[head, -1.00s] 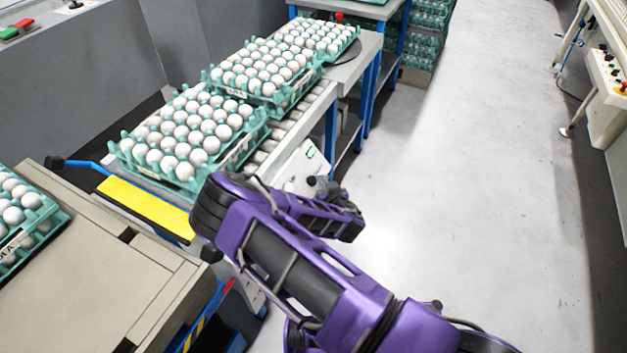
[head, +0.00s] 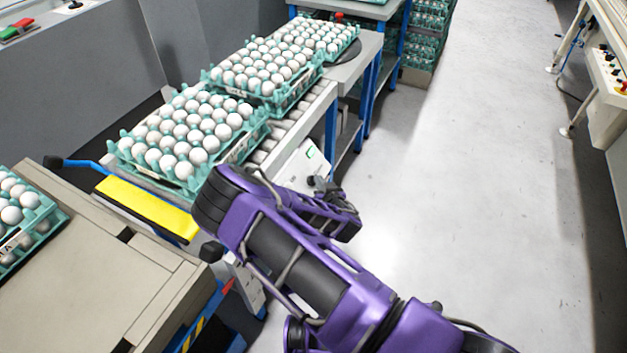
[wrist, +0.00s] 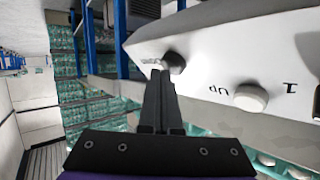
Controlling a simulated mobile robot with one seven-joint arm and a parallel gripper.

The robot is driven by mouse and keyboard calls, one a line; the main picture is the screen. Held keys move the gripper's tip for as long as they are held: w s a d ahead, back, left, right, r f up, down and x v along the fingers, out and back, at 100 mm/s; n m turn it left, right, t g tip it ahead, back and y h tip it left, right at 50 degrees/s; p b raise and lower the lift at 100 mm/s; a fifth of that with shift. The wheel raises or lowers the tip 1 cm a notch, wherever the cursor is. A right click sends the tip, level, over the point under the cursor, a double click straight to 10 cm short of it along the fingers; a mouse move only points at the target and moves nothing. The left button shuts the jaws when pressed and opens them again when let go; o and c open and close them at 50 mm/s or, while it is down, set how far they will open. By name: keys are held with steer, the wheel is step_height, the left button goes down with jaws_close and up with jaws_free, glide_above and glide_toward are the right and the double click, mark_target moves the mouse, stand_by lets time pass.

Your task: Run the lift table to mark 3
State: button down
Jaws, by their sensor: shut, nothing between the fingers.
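In the wrist view, my gripper (wrist: 163,78) is shut and empty. Its fingertips are at a dark round knob (wrist: 173,62) on a white control panel (wrist: 215,45); whether they touch it I cannot tell. A white round button (wrist: 250,97) is to the right, beside upside-down lettering that seems to read UP. A dark control is cut off at the right edge. In the head view, the white panel (head: 303,165) is partly behind my arm, and my fingers are not clear. A beige table top (head: 95,270), possibly the lift table, is at left. No mark scale is readable.
Egg trays (head: 185,135) stand on the roller conveyor (head: 290,130). Another egg tray (head: 50,222) sits on the beige top. A yellow bar (head: 150,207) and blue lever (head: 90,165) lie between. Open floor (head: 470,200) is to the right.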

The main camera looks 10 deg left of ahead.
steer(key=shift+w+a+f, duration=0.1)
steer(key=shift+a+f, duration=0.2)
steer(key=shift+a, duration=0.05)
stand_by(1.9)
stand_by(4.9)
steer(key=shift+s+d+r+p, duration=0.25)
steer(key=shift+d+r+p, duration=0.2)
steer(key=shift+d+r, duration=0.25)
steer(key=shift+d, duration=0.1)
